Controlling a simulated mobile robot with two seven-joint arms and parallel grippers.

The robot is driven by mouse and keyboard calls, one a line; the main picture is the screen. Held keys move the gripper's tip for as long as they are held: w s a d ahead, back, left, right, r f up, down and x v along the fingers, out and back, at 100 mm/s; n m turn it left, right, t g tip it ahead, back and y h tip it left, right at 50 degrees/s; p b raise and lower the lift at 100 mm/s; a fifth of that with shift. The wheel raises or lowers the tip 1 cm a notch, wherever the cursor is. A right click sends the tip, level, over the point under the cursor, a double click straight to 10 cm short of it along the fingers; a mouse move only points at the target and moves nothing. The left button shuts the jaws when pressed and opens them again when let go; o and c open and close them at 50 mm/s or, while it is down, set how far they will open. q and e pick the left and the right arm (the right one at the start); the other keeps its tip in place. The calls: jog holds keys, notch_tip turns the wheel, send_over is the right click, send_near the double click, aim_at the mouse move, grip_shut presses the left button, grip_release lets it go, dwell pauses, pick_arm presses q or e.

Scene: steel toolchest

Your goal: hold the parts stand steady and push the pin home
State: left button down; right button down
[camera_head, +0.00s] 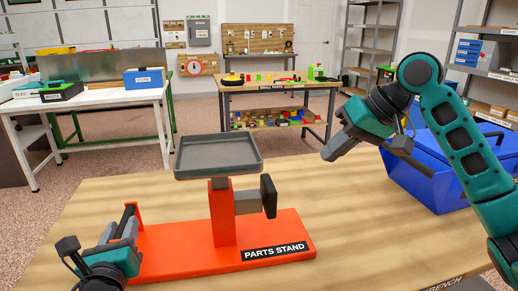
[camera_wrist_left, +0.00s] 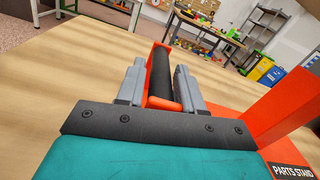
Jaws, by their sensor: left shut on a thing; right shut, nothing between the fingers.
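The orange parts stand (camera_head: 190,252) is on the wooden table, with a grey tray (camera_head: 218,160) on top of its post. A grey pin (camera_head: 248,201) with a black end plate sticks out of the post's right side; a length of its shaft shows. My left gripper (camera_head: 117,229) is shut on the stand's black handle bar, at the left end of the base. In the left wrist view the grey fingers lie on both sides of the handle bar (camera_wrist_left: 161,75). My right gripper (camera_head: 334,150) is shut and empty, in the air to the right of the pin and higher in the picture.
A blue lidded box (camera_head: 440,170) stands at the table's right, behind my right arm. The table top between the stand and the box is clear. A white bench (camera_head: 95,97) and a workbench (camera_head: 275,88) with small parts are further back.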

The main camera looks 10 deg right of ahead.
pick_arm(q)
jog(key=shift+d+f, duration=0.15)
jog(key=shift+f, duration=0.25)
jog(key=c, duration=1.1)
grip_release()
jog(key=shift+r, duration=0.25)
jog(key=o, duration=0.5)
jog(key=shift+c, duration=0.2)
